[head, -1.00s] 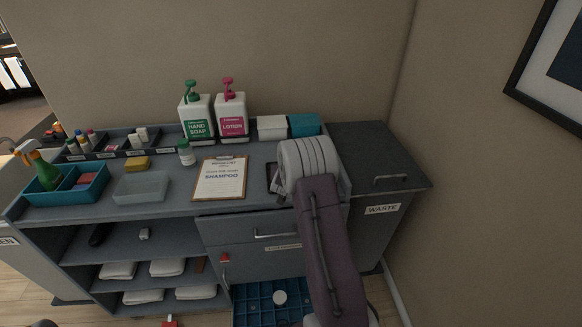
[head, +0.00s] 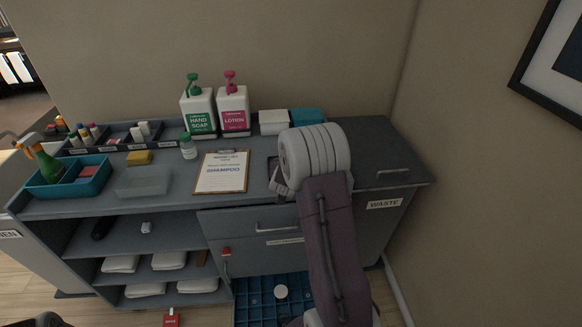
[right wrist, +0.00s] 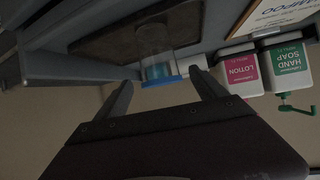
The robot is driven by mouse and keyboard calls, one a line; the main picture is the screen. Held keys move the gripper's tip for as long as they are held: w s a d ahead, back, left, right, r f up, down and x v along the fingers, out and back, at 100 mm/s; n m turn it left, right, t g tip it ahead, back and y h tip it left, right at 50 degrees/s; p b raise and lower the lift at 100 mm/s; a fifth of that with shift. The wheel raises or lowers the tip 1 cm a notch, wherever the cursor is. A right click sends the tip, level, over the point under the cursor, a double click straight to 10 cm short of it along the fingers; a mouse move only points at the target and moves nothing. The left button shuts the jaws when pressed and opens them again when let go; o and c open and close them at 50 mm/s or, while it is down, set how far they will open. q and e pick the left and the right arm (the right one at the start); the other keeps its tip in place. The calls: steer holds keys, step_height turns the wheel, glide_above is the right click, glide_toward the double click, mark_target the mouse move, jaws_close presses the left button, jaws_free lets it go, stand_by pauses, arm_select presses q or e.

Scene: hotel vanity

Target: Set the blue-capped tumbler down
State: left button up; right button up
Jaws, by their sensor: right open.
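The blue-capped tumbler (right wrist: 157,62) shows in the right wrist view as a clear cup with a blue cap. That view is upside down. The tumbler appears upright on a dark mat (right wrist: 105,42) on the counter. My right gripper (right wrist: 160,80) is open, with one finger on each side of the tumbler's cap in the picture and a visible gap at each side. In the head view my right wrist hides the tumbler. My left gripper is not in view.
A clipboard (head: 221,172) lies left of my right gripper. Behind it stand the hand soap (head: 198,112) and lotion (head: 232,110) bottles. A white box (head: 272,122) and a teal box (head: 306,117) are behind my wrist. The waste cabinet top (head: 372,150) is clear.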

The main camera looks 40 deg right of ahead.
steer(key=v, duration=0.6)
steer(key=shift+s+a, duration=0.2)
steer(key=shift+s, duration=0.05)
steer(key=shift+r, duration=0.15)
steer(key=s+a+f+n+g+y, duration=0.2)
steer(key=s+a+f+n+y, duration=0.15)
steer(key=a, duration=0.55)
steer(key=s+a+f+n+g+y, duration=0.15)
steer(key=s+a+f+y, duration=0.3)
steer(key=a, duration=0.55)
steer(key=s+a+n+g, duration=0.1)
steer(key=s+g, duration=0.1)
steer(key=s, duration=0.4)
steer(key=s+a+f+n+g, duration=0.1)
steer(key=s+a+g, duration=0.1)
steer(key=s, duration=0.5)
steer(key=shift+f+n+g, duration=0.2)
steer(key=shift+n+g, duration=0.15)
steer(key=shift+n, duration=0.05)
steer(key=shift+s+a, duration=0.1)
